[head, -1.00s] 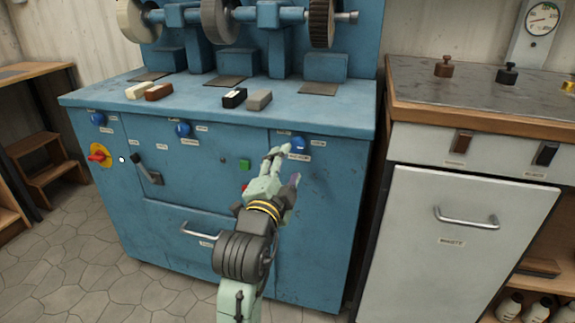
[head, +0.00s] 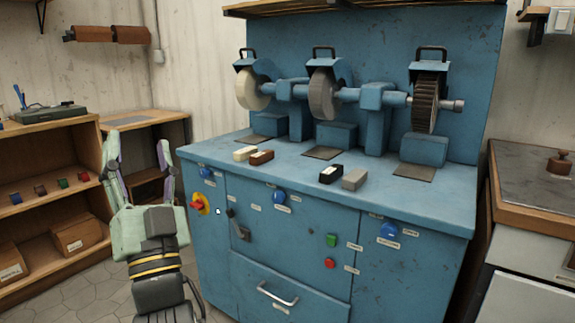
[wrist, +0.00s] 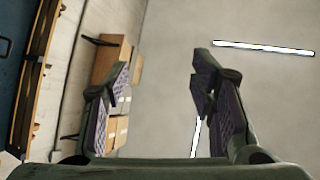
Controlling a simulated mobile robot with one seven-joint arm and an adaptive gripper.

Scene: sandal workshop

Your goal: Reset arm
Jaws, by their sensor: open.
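My gripper (head: 138,158) is raised at the left in the head view, fingers pointing up, open and empty. It stands in front of the gap between the wooden shelf and the blue machine, apart from both as far as I can tell. In the wrist view my gripper (wrist: 160,88) shows two spread fingers with purple inner pads and nothing between them. Behind them are the wall, the ceiling and a lit ceiling lamp (wrist: 262,48).
The blue grinding machine (head: 300,215) fills the middle, with a red-yellow switch (head: 199,205), a lever (head: 239,228) and knobs on its front. Several blocks lie on its top. A wooden shelf (head: 50,135) stands left, a workbench (head: 530,210) right.

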